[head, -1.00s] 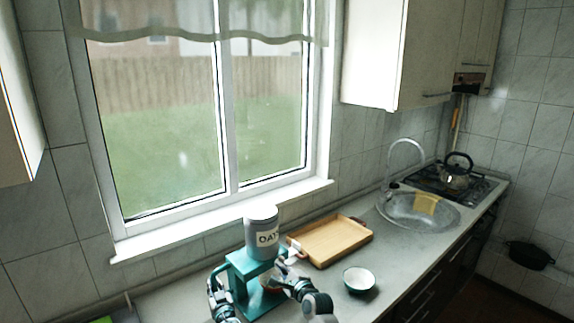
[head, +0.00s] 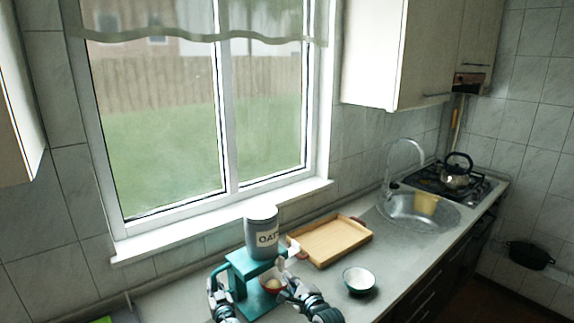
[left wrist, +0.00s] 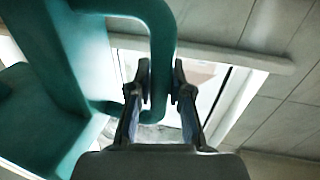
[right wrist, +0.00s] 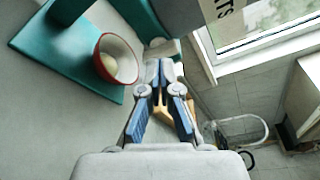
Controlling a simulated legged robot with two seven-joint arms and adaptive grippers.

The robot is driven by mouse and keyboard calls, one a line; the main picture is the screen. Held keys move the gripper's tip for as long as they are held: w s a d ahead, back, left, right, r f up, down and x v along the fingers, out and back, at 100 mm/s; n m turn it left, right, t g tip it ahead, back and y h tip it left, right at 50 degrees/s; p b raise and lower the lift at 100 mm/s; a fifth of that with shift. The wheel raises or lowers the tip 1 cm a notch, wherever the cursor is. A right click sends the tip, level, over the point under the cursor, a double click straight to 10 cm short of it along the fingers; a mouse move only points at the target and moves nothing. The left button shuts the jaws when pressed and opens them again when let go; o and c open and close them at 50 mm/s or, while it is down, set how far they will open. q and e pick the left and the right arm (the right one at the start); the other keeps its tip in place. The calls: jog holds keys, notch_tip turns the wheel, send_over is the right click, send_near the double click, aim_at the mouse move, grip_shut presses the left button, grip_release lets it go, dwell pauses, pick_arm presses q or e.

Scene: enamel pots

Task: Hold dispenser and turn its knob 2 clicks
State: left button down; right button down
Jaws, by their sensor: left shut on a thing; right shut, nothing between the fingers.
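The dispenser is a teal stand (head: 240,268) with a grey canister labelled OATS (head: 261,240) on top. My left gripper (head: 213,278) is shut on its teal handle (left wrist: 162,40), one finger each side in the left wrist view. A whitish knob (head: 293,248) is on the stand's right side, below the canister. My right gripper (head: 283,276) is shut and empty just below the knob. In the right wrist view its fingertips (right wrist: 165,70) are close to the grey knob (right wrist: 162,48); contact is unclear. A red bowl (right wrist: 117,60) with something beige inside stands on the dispenser's base.
A wooden tray (head: 331,241) lies on the counter behind and right of the dispenser. The sink (head: 410,214) and a kettle (head: 457,172) on the stove are further right. The window is behind.

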aim_at(281, 264)
jog(key=w+a, duration=0.1)
jog(key=w+a+f, duration=0.1)
jog(key=w+a, duration=0.1)
jog(key=w+a+f, duration=0.1)
jog(key=a, duration=0.1)
jog(key=shift+w, duration=0.15)
dwell(0.3)
jog(key=shift+w+d, duration=0.45)
dwell(1.0)
jog(key=shift+r, duration=0.35)
jog(key=shift+w+d+r, duration=0.1)
jog(key=shift+r, duration=0.15)
jog(key=shift+w+d+r, duration=0.25)
jog(key=shift+r, duration=0.15)
jog(key=shift+w+d+r, duration=0.1)
jog(key=shift+d+r, duration=0.05)
dwell(0.4)
